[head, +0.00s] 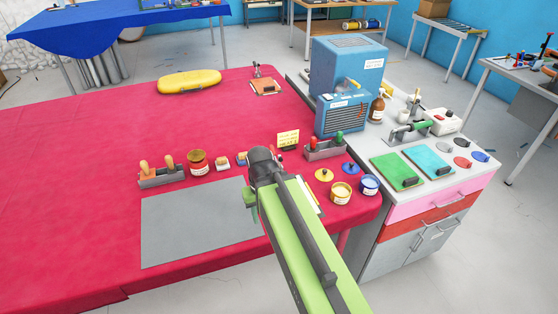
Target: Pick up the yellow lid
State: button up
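The yellow lid (324,175) is a small round disc with a knob, lying flat on the red tabletop in the head view. It is just right of my arm's end. A yellow tin (341,192) stands in front of it to the right. A blue lid (351,169) lies to its right. My gripper (262,168) is at the far end of my green arm, over the table and left of the lid, apart from it. Its fingertips cannot be made out, so I cannot see whether it is open or shut.
A blue tin (370,184) stands beside the yellow tin, near the red table's (80,200) right edge. A tool holder (325,150) stands behind the lids, and a yellow note (288,139) to its left. A grey mat (195,225) lies left of my arm, with nothing on it.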

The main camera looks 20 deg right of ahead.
aim_at(323, 176)
jog(key=u, duration=0.3)
jog(key=i, duration=0.8)
jog(key=u, duration=0.25)
jog(key=k, duration=0.85)
jog(key=u, duration=0.2)
jog(key=i, duration=0.85)
jog(key=z, duration=0.1)
